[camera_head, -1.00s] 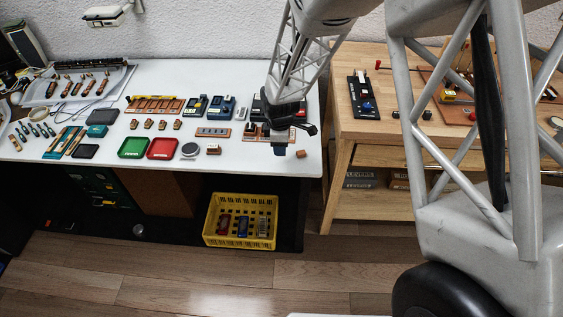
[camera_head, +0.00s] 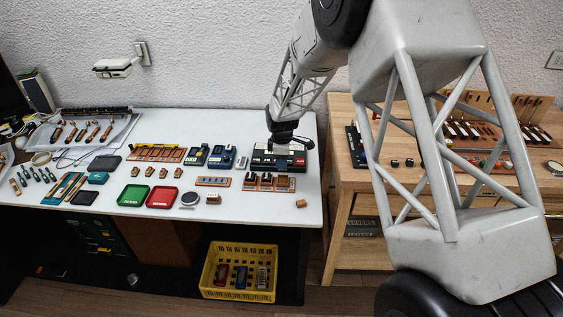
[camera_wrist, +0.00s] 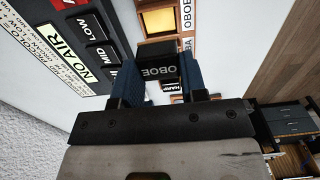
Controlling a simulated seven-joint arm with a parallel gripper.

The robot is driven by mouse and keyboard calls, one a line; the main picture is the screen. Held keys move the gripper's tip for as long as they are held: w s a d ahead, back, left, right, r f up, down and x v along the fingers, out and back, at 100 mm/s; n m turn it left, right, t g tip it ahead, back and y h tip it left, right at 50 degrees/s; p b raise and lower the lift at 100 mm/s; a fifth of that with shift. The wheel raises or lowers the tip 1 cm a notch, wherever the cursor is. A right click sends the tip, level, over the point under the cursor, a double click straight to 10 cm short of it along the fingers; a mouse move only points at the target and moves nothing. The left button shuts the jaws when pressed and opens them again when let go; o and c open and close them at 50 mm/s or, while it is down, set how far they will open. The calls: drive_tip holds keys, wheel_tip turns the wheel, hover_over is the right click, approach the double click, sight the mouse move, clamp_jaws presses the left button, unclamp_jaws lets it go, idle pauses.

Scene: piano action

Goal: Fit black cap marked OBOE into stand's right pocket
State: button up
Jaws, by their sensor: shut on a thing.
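In the wrist view my gripper (camera_wrist: 160,78) is shut on a black cap (camera_wrist: 166,66) with OBOE in white letters; its blue-padded fingers press on both sides. The cap is held above the table. A brown wooden stand (camera_wrist: 195,62) lies just beyond and partly behind the cap, with an OBOE label, a yellow square and a partly covered HARP label. In the head view the stand (camera_head: 270,188) carries dark caps, too small to read. There my gripper (camera_head: 284,143) is behind the stand, above the black panel; its fingertips are unclear.
The black panel (camera_head: 262,164) with red and white parts, marked NO AIR, MID and LOW in the wrist view (camera_wrist: 92,50), stands behind the stand. A small brown block (camera_head: 301,203) lies in front of it. Green (camera_head: 133,195) and red (camera_head: 162,197) trays are left.

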drive_tip(key=shift+f, duration=0.2)
drive_tip(key=shift+f, duration=2.5)
drive_tip(key=shift+f, duration=0.45)
idle(1.2)
drive_tip(key=o, duration=1)
drive_tip(key=shift+r, duration=0.2)
drive_tip(key=shift+r, duration=3.3)
drive_tip(key=shift+r, duration=0.1)
